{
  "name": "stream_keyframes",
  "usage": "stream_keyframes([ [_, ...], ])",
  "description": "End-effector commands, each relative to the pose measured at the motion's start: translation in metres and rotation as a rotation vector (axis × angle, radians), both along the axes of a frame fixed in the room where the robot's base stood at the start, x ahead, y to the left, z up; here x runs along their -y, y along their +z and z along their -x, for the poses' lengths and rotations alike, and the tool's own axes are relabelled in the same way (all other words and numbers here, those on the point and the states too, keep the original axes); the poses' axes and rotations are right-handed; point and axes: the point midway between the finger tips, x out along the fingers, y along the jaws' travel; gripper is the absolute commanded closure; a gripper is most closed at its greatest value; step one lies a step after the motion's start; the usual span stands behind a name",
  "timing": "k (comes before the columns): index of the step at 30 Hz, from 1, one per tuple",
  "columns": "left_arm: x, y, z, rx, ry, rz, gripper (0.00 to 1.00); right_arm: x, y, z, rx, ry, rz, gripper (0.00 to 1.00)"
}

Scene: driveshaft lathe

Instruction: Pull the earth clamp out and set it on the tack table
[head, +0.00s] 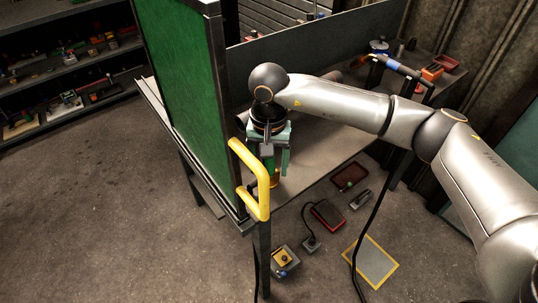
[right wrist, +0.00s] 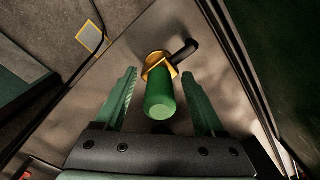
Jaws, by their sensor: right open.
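The earth clamp, as I take it, has a green rounded handle, a brass-yellow collar and a black stub to one side. In the right wrist view the clamp (right wrist: 160,100) stands up from a grey tabletop, with its handle toward the camera. My right gripper (right wrist: 160,73) is open, with one green finger on each side of the handle and gaps between. In the head view the right gripper (head: 270,165) points down over the near end of the grey table (head: 312,160); a bit of the yellow collar (head: 273,181) shows below it. My left gripper is not in view.
A green screen (head: 182,80) in a dark frame stands left of the gripper. A yellow bent handle (head: 252,180) is close in front. Tools and a red tray (head: 445,63) lie at the table's back right. Several small items lie on the floor below.

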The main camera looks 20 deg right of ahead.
Motion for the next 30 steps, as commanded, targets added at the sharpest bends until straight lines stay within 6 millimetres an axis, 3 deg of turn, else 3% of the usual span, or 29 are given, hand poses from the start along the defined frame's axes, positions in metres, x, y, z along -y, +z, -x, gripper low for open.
stream_keyframes([
  [7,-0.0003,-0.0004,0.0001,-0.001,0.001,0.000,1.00,-0.0002,-0.0008,0.0001,0.000,0.000,0.000,0.29],
  [26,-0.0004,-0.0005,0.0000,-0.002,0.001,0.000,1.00,-0.0001,-0.0003,0.0000,0.000,0.000,0.000,1.00],
  [30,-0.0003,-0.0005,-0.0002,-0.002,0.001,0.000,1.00,-0.0001,-0.0002,0.0000,0.000,0.000,0.000,1.00],
])
